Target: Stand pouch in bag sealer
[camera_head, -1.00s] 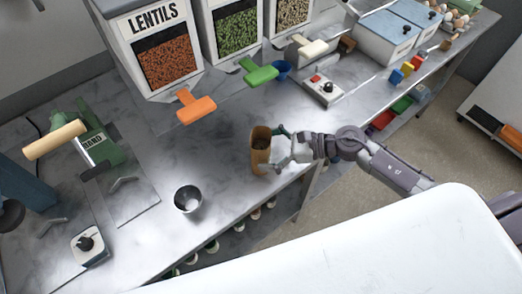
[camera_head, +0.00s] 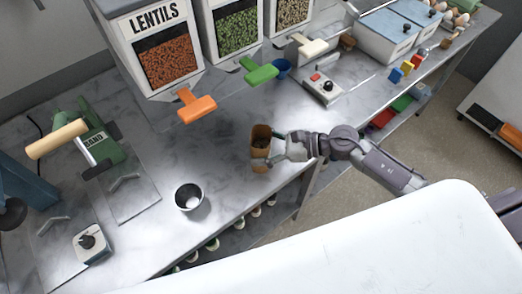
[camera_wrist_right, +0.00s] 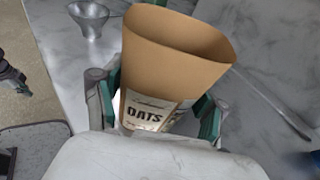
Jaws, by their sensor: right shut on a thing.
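The pouch is an open-topped brown kraft pouch (camera_head: 261,138) labelled OATS, upright at the table's front edge. In the right wrist view the pouch (camera_wrist_right: 175,55) stands between the fingers of my right gripper (camera_wrist_right: 162,112), which is shut on it. In the head view my right gripper (camera_head: 271,158) reaches it from the right. A green machine (camera_head: 102,147) with a wooden handle stands at the left and looks like the bag sealer, with an angled bracket on its plate. What seems to be my left gripper (camera_wrist_right: 12,80) shows partly at the wrist view's left edge.
A metal cup or funnel (camera_head: 188,197) stands left of the pouch. Dispensers, one marked LENTILS (camera_head: 167,62), line the back with an orange handle (camera_head: 196,107) jutting forward. The counter between pouch and green machine is mostly clear.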

